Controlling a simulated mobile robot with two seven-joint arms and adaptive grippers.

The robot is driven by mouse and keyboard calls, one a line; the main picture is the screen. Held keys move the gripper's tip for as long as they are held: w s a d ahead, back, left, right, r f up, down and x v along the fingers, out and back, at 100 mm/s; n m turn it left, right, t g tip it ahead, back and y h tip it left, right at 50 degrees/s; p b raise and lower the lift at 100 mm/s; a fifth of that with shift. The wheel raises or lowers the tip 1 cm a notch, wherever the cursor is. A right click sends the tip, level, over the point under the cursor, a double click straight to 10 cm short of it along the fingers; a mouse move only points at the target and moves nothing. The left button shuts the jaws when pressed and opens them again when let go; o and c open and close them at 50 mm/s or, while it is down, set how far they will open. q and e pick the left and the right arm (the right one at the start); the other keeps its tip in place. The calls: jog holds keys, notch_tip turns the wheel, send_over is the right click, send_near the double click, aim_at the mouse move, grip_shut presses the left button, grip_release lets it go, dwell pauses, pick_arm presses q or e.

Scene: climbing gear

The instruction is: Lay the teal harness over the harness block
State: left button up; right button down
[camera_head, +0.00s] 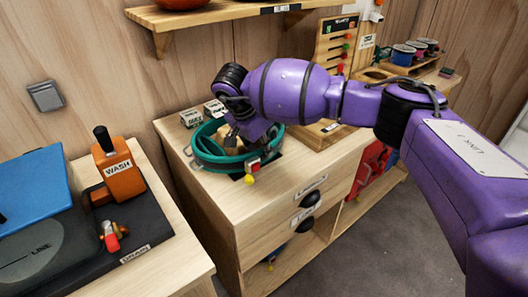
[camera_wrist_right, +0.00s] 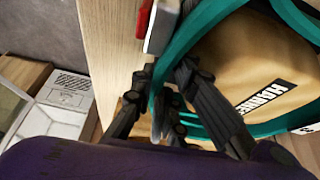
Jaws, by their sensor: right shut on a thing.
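The teal harness (camera_head: 207,158) is a wide loop with a silver and red buckle and a yellow piece at its front, at the top of the wooden cabinet. My right gripper (camera_head: 243,137) reaches down into the loop. In the right wrist view its fingers (camera_wrist_right: 163,100) are shut on a teal harness strap (camera_wrist_right: 179,48). The tan harness block (camera_wrist_right: 235,62), with a black label, sits beside the fingers, with teal straps around and across its edges. Whether the harness rests fully on the block is hidden. My left gripper is not in view.
Small labelled boxes (camera_head: 214,109) stand behind the harness. An orange WASH unit (camera_head: 117,172) and a blue-topped bin (camera_head: 33,203) are at the left. A pegged wooden board (camera_head: 336,48) and spools (camera_head: 403,54) stand further right. A shelf (camera_head: 222,14) hangs above.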

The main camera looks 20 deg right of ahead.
jog(key=shift+f, duration=0.75)
jog(key=c, duration=2)
grip_release()
jog(key=v, duration=1.2)
